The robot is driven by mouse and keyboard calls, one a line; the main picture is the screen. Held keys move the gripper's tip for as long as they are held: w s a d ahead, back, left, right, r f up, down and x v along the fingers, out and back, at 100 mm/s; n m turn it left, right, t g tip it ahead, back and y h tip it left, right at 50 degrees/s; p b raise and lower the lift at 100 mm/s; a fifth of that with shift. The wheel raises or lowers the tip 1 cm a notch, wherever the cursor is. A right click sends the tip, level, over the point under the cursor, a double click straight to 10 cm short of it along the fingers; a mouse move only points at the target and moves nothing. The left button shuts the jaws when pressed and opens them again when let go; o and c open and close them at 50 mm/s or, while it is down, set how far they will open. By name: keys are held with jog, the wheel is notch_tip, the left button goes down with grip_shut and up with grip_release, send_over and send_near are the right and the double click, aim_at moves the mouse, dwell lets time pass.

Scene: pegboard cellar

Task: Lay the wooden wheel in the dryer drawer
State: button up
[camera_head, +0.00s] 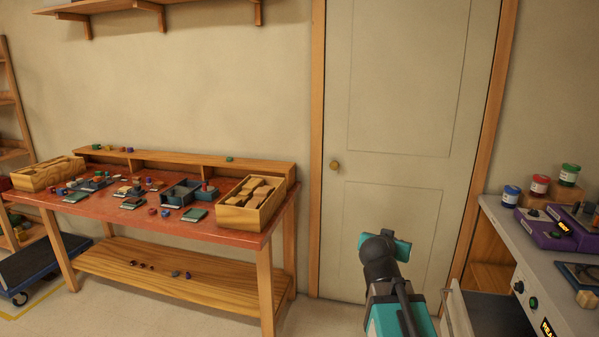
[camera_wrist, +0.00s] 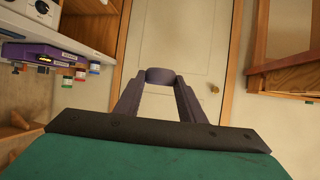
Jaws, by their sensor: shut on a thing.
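My gripper (camera_wrist: 161,84) shows in the wrist view with its two dark fingers shut on a small rounded dark grey-purple piece (camera_wrist: 160,74), which I take to be the wooden wheel. It is held in the air with the door behind it. In the head view my gripper (camera_head: 398,245) is in front of the door, and its fingers and the piece are hidden. The dryer drawer (camera_head: 488,312) appears to be the pulled-out drawer at the lower right, left of a panel with knobs and a lit display. Its inside looks dark and is partly cut off by the frame.
A grey worktop (camera_head: 492,212) at the right carries lidded jars (camera_head: 539,184) and a purple device (camera_head: 545,232). At the left a red-topped bench (camera_head: 150,226) holds a wooden block box (camera_head: 232,212) and many small parts. Floor between them is clear before the door (camera_head: 395,150).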

jog(key=w+a+r+n+y, duration=0.1)
jog(key=a+n+y, duration=0.1)
jog(key=a, duration=0.3)
jog(key=w+a+r+n+t+y, duration=0.1)
jog(key=w+a+r+n+y, duration=0.1)
jog(key=a, duration=0.3)
jog(key=shift+w+r+n+y, duration=0.25)
jog(key=shift+n+y, duration=0.45)
jog(key=shift+y, duration=0.2)
jog(key=shift+d, duration=0.1)
